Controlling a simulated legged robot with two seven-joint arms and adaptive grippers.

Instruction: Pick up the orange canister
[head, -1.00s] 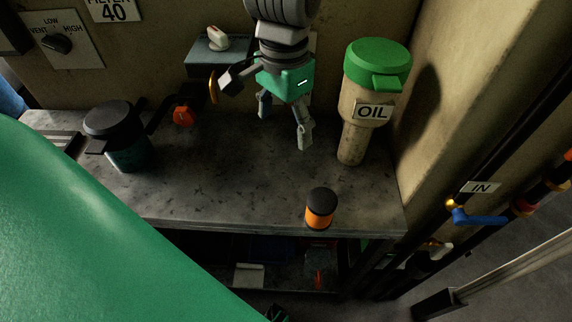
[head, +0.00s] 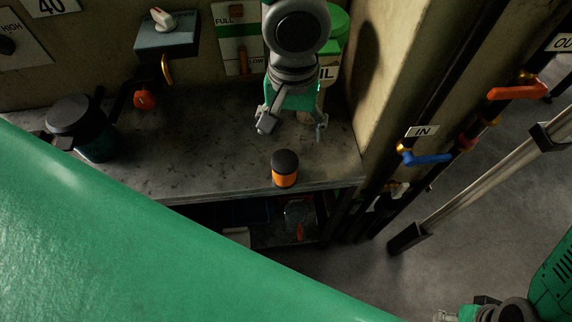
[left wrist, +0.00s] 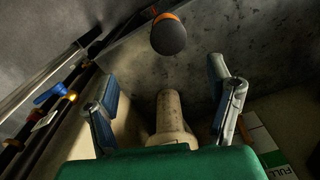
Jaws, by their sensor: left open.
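The orange canister (head: 285,178) has a black cap and stands upright near the front edge of the grey bench. My left gripper (head: 294,126) is open and empty, behind the canister and above the bench. In the left wrist view, the canister (left wrist: 168,36) shows cap-first beyond the open fingers of my left gripper (left wrist: 163,74), apart from them. Part of my right arm shows at the bottom right of the head view, with its gripper (head: 446,316) cut by the frame edge; its fingers are unclear.
A cream OIL container (head: 333,72) with a green lid stands close behind my left gripper, partly hidden. A dark black-lidded jar (head: 95,135) stands at the bench's left. Pipes with a blue valve handle (head: 428,159) run at right. The bench (head: 190,155) between is clear.

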